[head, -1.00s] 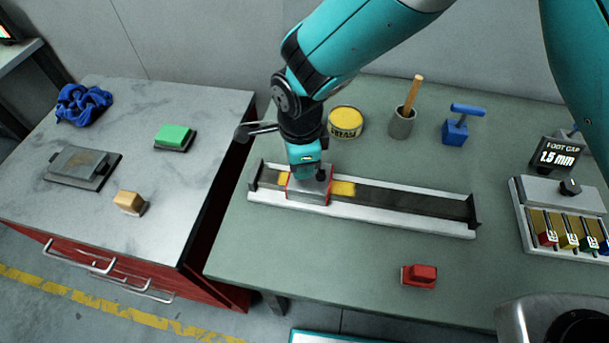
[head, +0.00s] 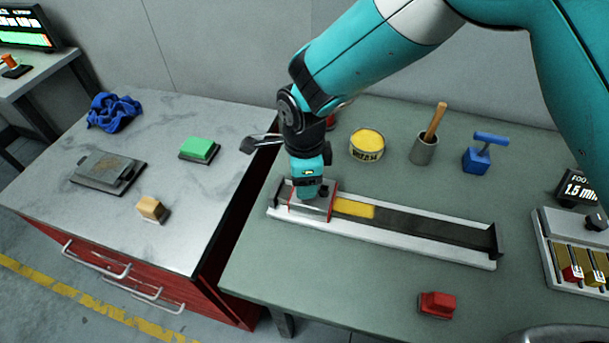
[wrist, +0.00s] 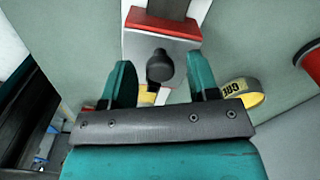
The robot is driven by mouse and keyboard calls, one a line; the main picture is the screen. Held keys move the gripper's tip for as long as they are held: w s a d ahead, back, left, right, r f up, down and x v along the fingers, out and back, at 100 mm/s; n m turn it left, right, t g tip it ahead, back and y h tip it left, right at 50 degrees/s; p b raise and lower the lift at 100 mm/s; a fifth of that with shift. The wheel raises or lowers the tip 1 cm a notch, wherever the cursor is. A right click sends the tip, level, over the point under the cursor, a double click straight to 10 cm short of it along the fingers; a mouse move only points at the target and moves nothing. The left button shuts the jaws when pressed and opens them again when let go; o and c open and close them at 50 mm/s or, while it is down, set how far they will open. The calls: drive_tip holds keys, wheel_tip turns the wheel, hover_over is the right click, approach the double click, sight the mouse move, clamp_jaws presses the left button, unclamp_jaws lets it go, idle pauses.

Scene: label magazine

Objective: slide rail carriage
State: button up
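The carriage (head: 312,207) is a grey block with red edges and a black knob, sitting on the long pale rail (head: 440,242) close to its left end. A yellow strip (head: 354,208) on the rail shows just right of the carriage. My gripper (head: 308,189) is low over the carriage. In the wrist view its two teal fingers (wrist: 162,85) are apart, with the black knob (wrist: 160,66) between their tips and a gap visible on each side. The fingertips' contact with the carriage cannot be told.
Behind the rail stand a yellow grease tin (head: 367,145), a grey cup with a wooden handle (head: 424,149) and a blue-handled block (head: 477,158). A red block (head: 437,304) lies in front. A label magazine (head: 570,235) is at right. A marble-topped cabinet (head: 110,220) stands left.

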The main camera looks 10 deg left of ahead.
drive_tip(key=shift+r, duration=0.1)
wheel_tip(320, 180, up, 17)
drive_tip(key=b, duration=0.3)
drive_tip(key=shift+r+b, duration=0.15)
drive_tip(key=shift+b, duration=0.15)
drive_tip(key=s+d+r+n+y, duration=0.1)
drive_tip(key=s+d+r+n, duration=0.15)
drive_tip(key=d+n, duration=0.35)
drive_tip(key=s+d+r+n+y, duration=0.1)
drive_tip(key=s+d+n, duration=0.2)
drive_tip(key=d+n, duration=0.35)
drive_tip(key=s+d+f+n+y, duration=0.1)
drive_tip(key=s+d+n+y, duration=0.1)
drive_tip(key=s+d+n, duration=0.7)
drive_tip(key=shift+s+f, duration=0.15)
drive_tip(key=shift+s, duration=0.65)
